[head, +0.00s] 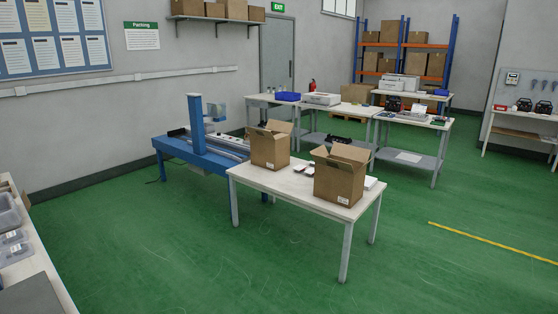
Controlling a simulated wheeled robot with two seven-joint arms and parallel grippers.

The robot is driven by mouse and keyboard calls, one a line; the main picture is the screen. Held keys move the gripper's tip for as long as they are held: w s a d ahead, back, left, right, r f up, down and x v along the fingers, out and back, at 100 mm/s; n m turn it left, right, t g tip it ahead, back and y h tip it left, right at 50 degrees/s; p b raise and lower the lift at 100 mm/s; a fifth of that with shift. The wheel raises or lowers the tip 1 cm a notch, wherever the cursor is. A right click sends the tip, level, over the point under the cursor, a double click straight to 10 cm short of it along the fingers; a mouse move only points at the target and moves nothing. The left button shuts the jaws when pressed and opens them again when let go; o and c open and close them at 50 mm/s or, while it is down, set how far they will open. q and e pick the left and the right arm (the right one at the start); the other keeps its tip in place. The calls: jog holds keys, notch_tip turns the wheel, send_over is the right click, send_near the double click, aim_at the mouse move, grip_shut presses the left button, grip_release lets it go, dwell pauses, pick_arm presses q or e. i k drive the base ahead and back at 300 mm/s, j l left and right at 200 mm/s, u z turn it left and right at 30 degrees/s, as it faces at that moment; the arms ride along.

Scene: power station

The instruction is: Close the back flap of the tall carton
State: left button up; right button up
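Two brown cartons stand upright on a white table in the middle of the head view. The left carton (269,151) has its top flaps up, with one standing at the back. The right carton (338,183) is nearer and looks larger in the picture; its top is open, with a raised flap at the back (351,152) and another slanting out at the left. I cannot tell for certain which carton is the tall one. What is inside them is hidden. Neither of my grippers is in view.
The white table (290,192) has small items between the cartons and a white item (371,183) at the right. A blue-framed conveyor (205,150) stands behind it to the left. Grey trays (8,215) lie on a bench at the left edge. Green floor is free in front and right.

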aim_at(266, 134)
jog(key=i, duration=4.65)
jog(key=i+z, duration=0.15)
jog(key=i, duration=0.3)
jog(key=i+j+z, duration=0.15)
jog(key=i, duration=0.25)
jog(key=i+j+z, duration=0.15)
jog(key=i, duration=0.3)
jog(key=j+z, duration=0.25)
jog(key=z, duration=0.25)
jog(key=k+j+z, duration=0.1)
jog(key=z, duration=0.4)
jog(key=k+j+z, duration=0.15)
jog(key=z, duration=0.35)
jog(key=j, duration=0.15)
